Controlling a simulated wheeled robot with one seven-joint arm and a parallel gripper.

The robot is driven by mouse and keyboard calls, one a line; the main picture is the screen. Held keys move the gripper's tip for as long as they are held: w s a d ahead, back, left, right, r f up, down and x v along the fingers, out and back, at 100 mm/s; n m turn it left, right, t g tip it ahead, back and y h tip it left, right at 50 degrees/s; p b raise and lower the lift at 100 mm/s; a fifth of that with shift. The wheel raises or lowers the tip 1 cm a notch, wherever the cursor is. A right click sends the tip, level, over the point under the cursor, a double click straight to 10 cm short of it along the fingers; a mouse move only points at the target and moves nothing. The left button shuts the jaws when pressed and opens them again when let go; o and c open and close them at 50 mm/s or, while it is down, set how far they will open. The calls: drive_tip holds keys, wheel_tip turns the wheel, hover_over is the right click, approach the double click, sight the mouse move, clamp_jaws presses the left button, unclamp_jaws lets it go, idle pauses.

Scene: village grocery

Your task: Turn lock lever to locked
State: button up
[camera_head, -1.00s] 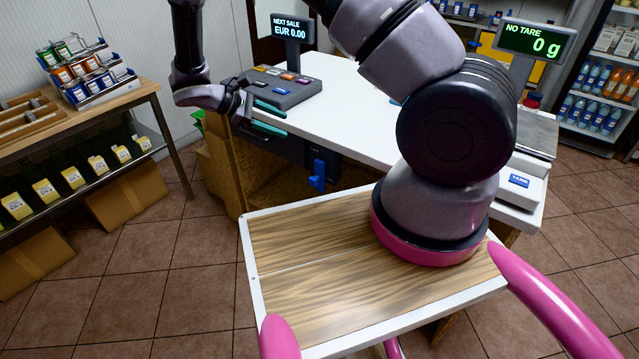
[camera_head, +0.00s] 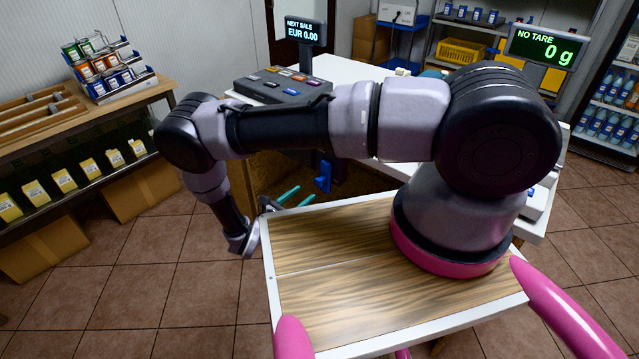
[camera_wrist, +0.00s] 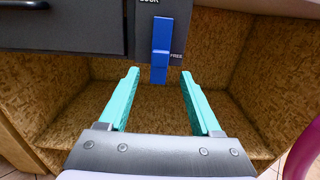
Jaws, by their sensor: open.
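The blue lock lever (camera_wrist: 160,50) is on a dark panel under the counter, pointing straight down beside the word FREE in the wrist view. It also shows in the head view (camera_head: 322,179). My gripper (camera_wrist: 158,76) is open, with its two teal fingers spread below and either side of the lever's lower end. Nothing is between the fingers. In the head view my gripper (camera_head: 299,197) sits low, left of the lever, with its fingers toward the counter. The label above the lever is partly cut off by the frame's top edge.
A dark drawer front (camera_wrist: 62,27) is left of the lever panel. Below is an open chipboard compartment (camera_wrist: 150,105). My wooden-topped deck (camera_head: 330,250) is close to my gripper in the head view. The counter top (camera_head: 345,72) carries a till keypad (camera_head: 283,84).

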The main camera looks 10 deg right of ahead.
sight(317, 183)
drive_tip(key=x, duration=0.8)
drive_tip(key=shift+w+d, duration=0.2)
drive_tip(key=shift+d, duration=0.05)
clamp_jaws()
idle(1.0)
